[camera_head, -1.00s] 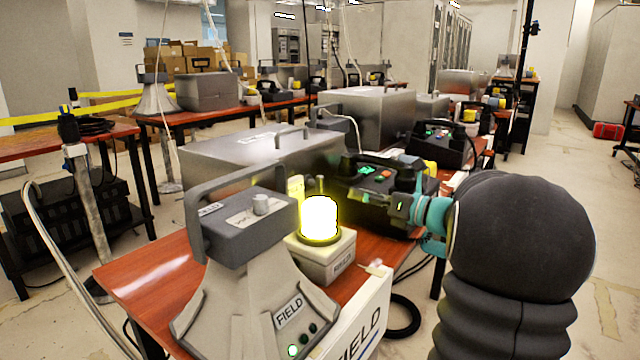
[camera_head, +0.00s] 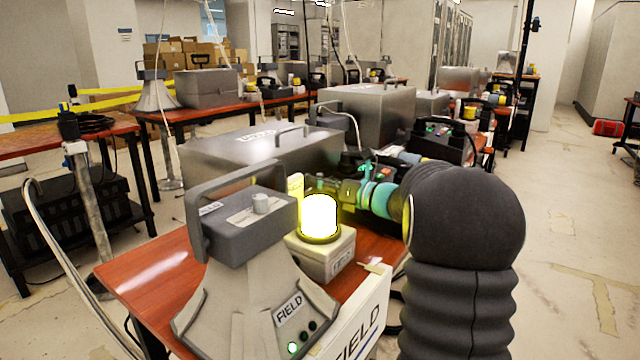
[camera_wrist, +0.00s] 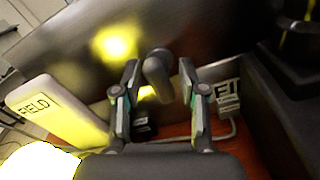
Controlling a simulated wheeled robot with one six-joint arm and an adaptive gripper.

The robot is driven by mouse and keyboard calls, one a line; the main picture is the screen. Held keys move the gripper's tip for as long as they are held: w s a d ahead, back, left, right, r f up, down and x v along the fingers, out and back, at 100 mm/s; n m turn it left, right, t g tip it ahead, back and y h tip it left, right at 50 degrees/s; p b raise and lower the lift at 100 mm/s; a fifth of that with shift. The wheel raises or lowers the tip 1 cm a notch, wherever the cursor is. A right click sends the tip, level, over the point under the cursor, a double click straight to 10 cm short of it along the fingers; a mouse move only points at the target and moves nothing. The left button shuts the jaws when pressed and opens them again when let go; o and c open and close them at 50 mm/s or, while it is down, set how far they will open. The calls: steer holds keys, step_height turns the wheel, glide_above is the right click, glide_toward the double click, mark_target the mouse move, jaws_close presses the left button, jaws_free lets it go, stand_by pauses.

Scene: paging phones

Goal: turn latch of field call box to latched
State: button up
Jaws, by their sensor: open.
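The field call box, a grey metal box (camera_head: 225,152), stands on the red-brown table behind the lit beacon. In the wrist view its shiny face (camera_wrist: 200,28) fills the top, with a yellow glare on it. A dark rounded latch handle (camera_wrist: 156,68) sticks out from that face, tilted slightly. My gripper (camera_wrist: 158,78) is open, its two fingers on either side of the handle; I cannot tell whether either touches it. In the head view my gripper (camera_head: 350,193) is just right of the beacon, and the latch is hidden there.
A glowing yellow beacon (camera_head: 320,218) on a pale base is close to the left of my gripper. A grey horn speaker (camera_head: 250,285) marked FIELD stands in front. A white FIELD tag (camera_wrist: 38,108) is left in the wrist view. A black phone unit (camera_head: 440,140) lies behind.

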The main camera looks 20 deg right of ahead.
jaws_close()
steer(key=n+b, duration=0.2)
steer(key=shift+f+b, duration=0.35)
steer(key=shift+r+n+b, duration=0.25)
steer(key=shift+n+b, duration=0.65)
steer(key=shift+n, duration=0.2)
jaws_free()
steer(key=v, duration=1.2)
